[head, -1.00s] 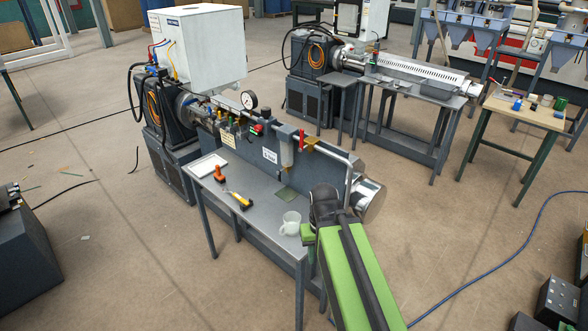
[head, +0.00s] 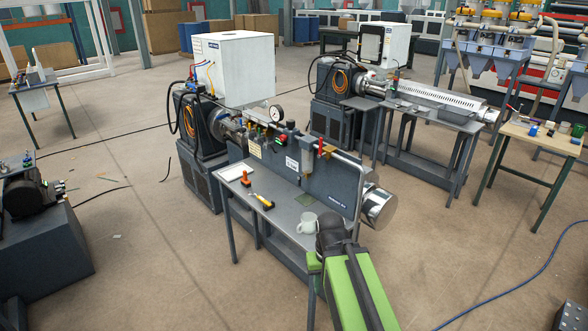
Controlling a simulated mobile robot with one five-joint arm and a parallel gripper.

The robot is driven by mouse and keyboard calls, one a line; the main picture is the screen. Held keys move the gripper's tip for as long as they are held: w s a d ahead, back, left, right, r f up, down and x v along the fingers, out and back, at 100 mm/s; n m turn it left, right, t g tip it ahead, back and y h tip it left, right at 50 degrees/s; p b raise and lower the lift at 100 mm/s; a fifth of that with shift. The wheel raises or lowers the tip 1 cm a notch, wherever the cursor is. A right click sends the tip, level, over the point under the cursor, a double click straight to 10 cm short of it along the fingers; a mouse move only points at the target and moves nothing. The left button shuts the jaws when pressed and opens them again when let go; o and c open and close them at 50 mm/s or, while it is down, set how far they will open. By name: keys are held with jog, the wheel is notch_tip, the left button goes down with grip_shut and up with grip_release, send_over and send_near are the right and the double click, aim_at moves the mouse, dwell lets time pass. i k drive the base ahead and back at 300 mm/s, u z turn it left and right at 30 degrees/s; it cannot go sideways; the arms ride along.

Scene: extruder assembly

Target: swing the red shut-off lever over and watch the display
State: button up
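The red lever (head: 320,148) stands upright, small in the head view, on the pipe along the top of the grey extruder machine (head: 335,186). Near it a round white dial gauge (head: 275,113) sits on top; its reading is too small to make out. A red button (head: 283,137) is below the gauge. I cannot pick out a display for certain. My green and black arm rises from the bottom, just right of the work table; its dark joint covers the table's near right corner. My gripper does not show.
The work table (head: 268,215) holds a white mug (head: 308,223), a yellow-and-black tool (head: 261,200), an orange-red item (head: 246,178) and a white sheet. A second machine table (head: 440,122) and a wooden bench (head: 540,138) stand at the right. Floor at the left is mostly open; a blue hose lies right.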

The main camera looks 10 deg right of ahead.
aim_at(320, 154)
jog(key=i, duration=0.85)
jog(key=z, duration=0.05)
jog(key=k, duration=1.65)
jog(key=z, duration=1.3)
jog(key=i, duration=2.05)
jog(key=z, duration=0.65)
jog(key=k, duration=0.1)
jog(key=u, duration=2.65)
